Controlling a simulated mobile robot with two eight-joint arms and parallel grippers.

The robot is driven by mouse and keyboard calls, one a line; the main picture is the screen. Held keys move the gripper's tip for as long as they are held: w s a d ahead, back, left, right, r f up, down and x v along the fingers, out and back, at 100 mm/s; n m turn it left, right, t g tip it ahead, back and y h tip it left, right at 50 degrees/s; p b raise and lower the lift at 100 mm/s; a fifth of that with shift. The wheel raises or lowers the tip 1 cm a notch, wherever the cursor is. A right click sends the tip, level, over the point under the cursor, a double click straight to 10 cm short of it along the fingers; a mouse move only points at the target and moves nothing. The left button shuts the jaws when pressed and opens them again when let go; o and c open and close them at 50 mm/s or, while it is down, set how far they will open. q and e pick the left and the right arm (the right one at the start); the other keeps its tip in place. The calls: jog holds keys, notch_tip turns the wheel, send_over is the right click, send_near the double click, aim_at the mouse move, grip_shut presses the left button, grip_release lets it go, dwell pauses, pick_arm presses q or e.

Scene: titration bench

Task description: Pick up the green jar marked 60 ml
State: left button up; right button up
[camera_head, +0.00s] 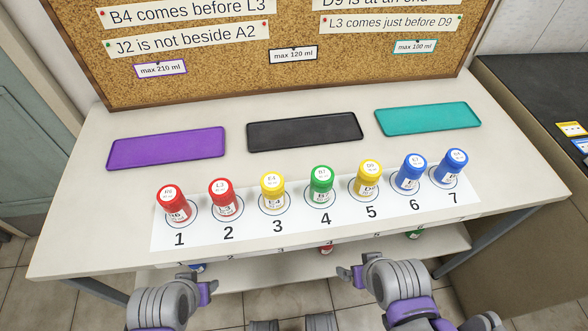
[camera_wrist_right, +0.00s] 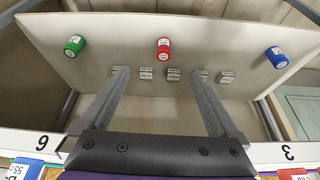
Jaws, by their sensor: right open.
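A green jar (camera_head: 321,185) with a white lid label stands upright on circle 4 of the white numbered strip (camera_head: 300,238); its volume print is too small to read. A second green jar (camera_head: 413,235) is partly hidden on the lower shelf; the right wrist view shows a green jar (camera_wrist_right: 75,46) there at the left. My right gripper (camera_head: 358,277) is in front of the table edge, apart from all jars. Its fingers are spread and empty in the right wrist view (camera_wrist_right: 160,75). My left gripper (camera_head: 203,285) is low in front of the table, its fingers unclear.
Red, yellow and blue jars stand on the other circles, with a yellow jar (camera_head: 272,187) and another (camera_head: 368,177) flanking the green one. Purple (camera_head: 166,148), black (camera_head: 305,131) and teal (camera_head: 428,118) trays lie empty behind. The shelf also holds a red jar (camera_wrist_right: 164,48) and a blue jar (camera_wrist_right: 276,57).

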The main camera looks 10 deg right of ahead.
notch_tip(320, 180, up, 9)
jog(key=p, duration=0.5)
notch_tip(320, 180, up, 13)
jog(key=m+g+p, duration=0.4)
jog(key=m+p, duration=0.4)
send_over(327, 174)
jog(key=shift+s+d+r, duration=0.15)
jog(key=shift+s+d, duration=0.05)
jog(key=shift+s, duration=0.1)
jog(key=shift+w+a, duration=0.15)
jog(key=shift+w, duration=0.1)
jog(key=shift+w+f, duration=0.15)
jog(key=shift+f, duration=0.3)
notch_tip(327, 174, down, 4)
jog(key=shift+f, duration=0.25)
jog(key=f, duration=0.3)
jog(key=a+f, duration=0.1)
jog(key=f, duration=0.1)
jog(key=shift+f+b, duration=0.3)
jog(key=shift+b, duration=0.05)
pick_arm(q)
notch_tip(327, 174, up, 16)
jog(key=shift+w+a+t, duration=0.2)
jog(key=shift+t, duration=0.1)
